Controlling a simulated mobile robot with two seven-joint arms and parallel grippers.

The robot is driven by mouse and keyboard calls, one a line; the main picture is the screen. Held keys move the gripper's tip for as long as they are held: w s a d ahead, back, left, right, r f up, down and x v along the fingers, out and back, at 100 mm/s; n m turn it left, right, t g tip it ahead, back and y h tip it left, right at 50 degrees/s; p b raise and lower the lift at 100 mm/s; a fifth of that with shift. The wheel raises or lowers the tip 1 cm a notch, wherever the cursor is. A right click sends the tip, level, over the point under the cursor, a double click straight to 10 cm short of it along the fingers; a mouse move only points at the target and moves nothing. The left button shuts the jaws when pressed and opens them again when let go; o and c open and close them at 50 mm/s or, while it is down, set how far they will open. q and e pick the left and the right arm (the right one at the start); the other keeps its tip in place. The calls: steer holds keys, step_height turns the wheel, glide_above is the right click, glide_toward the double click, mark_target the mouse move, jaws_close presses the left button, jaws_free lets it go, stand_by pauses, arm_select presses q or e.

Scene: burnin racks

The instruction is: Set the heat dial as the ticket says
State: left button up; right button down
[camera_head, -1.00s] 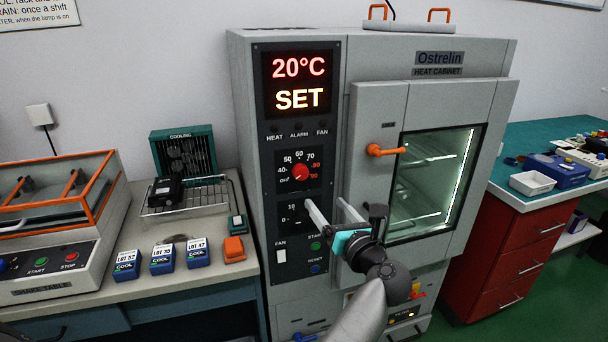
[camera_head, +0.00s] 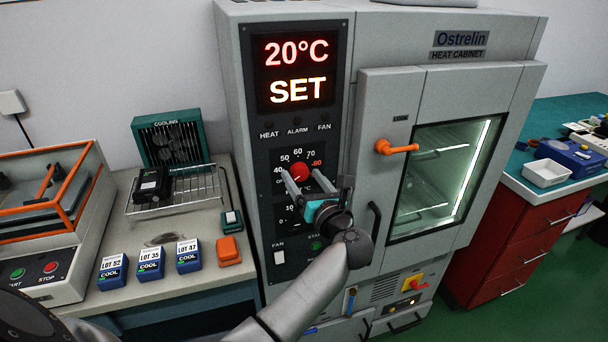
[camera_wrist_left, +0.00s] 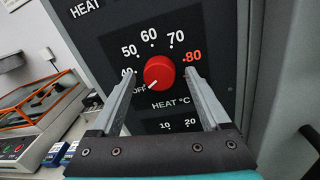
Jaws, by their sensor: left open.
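The red heat dial (camera_head: 299,171) sits on the dark control panel of the heat cabinet, below the display (camera_head: 297,72), which reads 20°C SET. In the left wrist view the dial (camera_wrist_left: 159,72) has its white pointer mark toward OFF, at the lower left. Numbers from 40 to a red 80 run around it. My left gripper (camera_head: 301,180) is open in front of the dial; in the wrist view its fingers (camera_wrist_left: 160,82) stand on either side of the dial. I cannot tell whether they touch it. No ticket is readable here. My right gripper is not in view.
A second dial scale lies just below, partly hidden by my gripper. The cabinet door (camera_head: 377,100) is shut, with an orange handle (camera_head: 397,148). Left stands a bench with a wire rack (camera_head: 190,190), blue LOT blocks (camera_head: 150,263) and an orange block (camera_head: 229,251).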

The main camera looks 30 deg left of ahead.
arm_select(q)
steer(key=shift+c, duration=0.4)
steer(key=shift+c, duration=0.8)
jaws_close()
